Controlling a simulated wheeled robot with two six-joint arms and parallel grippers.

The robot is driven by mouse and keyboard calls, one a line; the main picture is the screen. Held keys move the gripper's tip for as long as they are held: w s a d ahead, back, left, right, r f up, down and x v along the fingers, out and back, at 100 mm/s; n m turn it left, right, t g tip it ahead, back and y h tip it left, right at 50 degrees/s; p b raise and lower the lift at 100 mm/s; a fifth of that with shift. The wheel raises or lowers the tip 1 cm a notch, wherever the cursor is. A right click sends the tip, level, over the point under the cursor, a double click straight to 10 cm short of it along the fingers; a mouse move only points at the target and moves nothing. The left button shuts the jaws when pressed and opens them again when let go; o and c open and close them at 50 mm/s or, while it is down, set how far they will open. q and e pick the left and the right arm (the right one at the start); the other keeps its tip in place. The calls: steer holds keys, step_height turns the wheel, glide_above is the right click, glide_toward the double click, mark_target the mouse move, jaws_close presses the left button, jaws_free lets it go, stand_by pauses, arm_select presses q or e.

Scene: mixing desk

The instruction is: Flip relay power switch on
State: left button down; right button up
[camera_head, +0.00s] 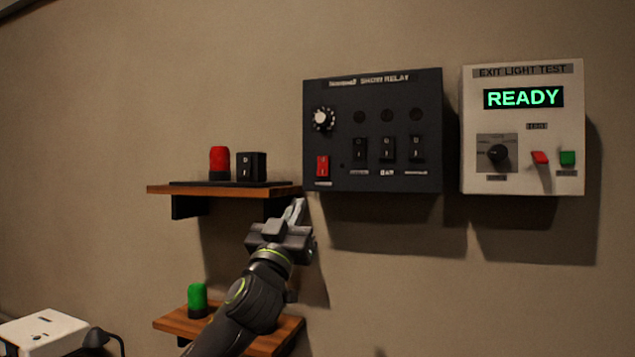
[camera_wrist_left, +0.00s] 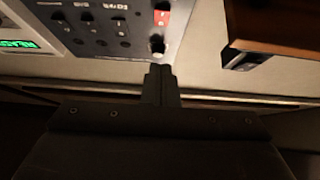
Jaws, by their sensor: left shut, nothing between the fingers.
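The dark show relay box (camera_head: 372,130) hangs on the wall. Its red power switch (camera_head: 322,167) is at the lower left, under a round white knob (camera_head: 323,119); I cannot tell its position surely. My left gripper (camera_head: 297,207) is shut and empty, pointing up, below and left of the red switch, with a visible gap. In the left wrist view the box appears upside down: the red switch (camera_wrist_left: 161,17) and the knob (camera_wrist_left: 157,44) are beyond my closed fingertips (camera_wrist_left: 160,72). My right gripper is not in view.
An upper wooden shelf (camera_head: 165,189) with a red-capped item (camera_head: 219,162) and a black switch block (camera_head: 251,166) is beside my left gripper. A lower shelf (camera_head: 283,340) holds a green-capped item (camera_head: 197,298). A white exit light test box (camera_head: 522,150) reads READY.

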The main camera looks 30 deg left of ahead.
mark_target(323, 169)
arm_select(q)
steer(key=shift+w+f, duration=0.1)
steer(key=shift+w, duration=0.05)
steer(key=p+x, duration=0.2)
steer(key=x, duration=0.2)
steer(key=f+p+x, duration=0.1)
steer(key=p+x, duration=0.2)
steer(key=x, duration=0.1)
steer(key=w+p+x, duration=0.1)
steer(key=p+x, duration=0.2)
steer(key=x, duration=0.1)
steer(key=shift+w+a+f, duration=0.2)
steer(key=shift+w+f, duration=0.05)
steer(key=shift+w+a+f, duration=0.1)
steer(key=shift+w+f, duration=0.05)
steer(key=shift+w, duration=0.25)
